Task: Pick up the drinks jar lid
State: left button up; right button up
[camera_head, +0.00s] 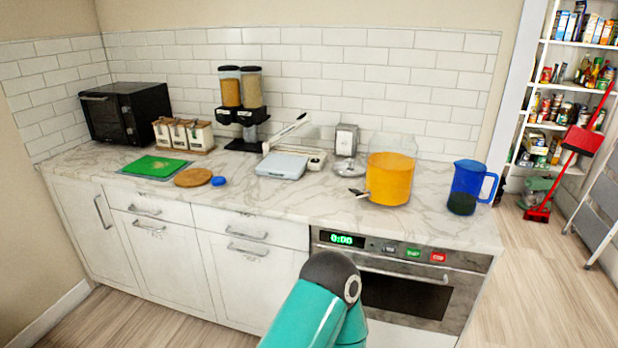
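The drinks jar (390,179) stands on the right part of the counter. It is filled with orange liquid, has a clear upper part and a small tap at its lower left. No lid is clearly visible on its top. A small round silver piece (349,169) lies just left of it, in front of the metal napkin holder; it looks like a lid, but I cannot tell for sure. One teal arm of mine reaches in from the bottom middle; neither gripper shows.
A blue pitcher (467,187) stands right of the jar. The napkin holder (346,140), scale (282,167), blue cap (219,181), green board (156,166) and cereal dispenser (241,104) share the marble counter (270,201). Its front strip is mostly clear. An oven (405,290) sits below.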

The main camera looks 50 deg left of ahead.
aim_at(350, 167)
jog(key=u, duration=0.05)
jog(key=k, duration=0.6)
jog(key=u, duration=0.6)
jog(key=i, duration=0.8)
jog(key=u, duration=0.1)
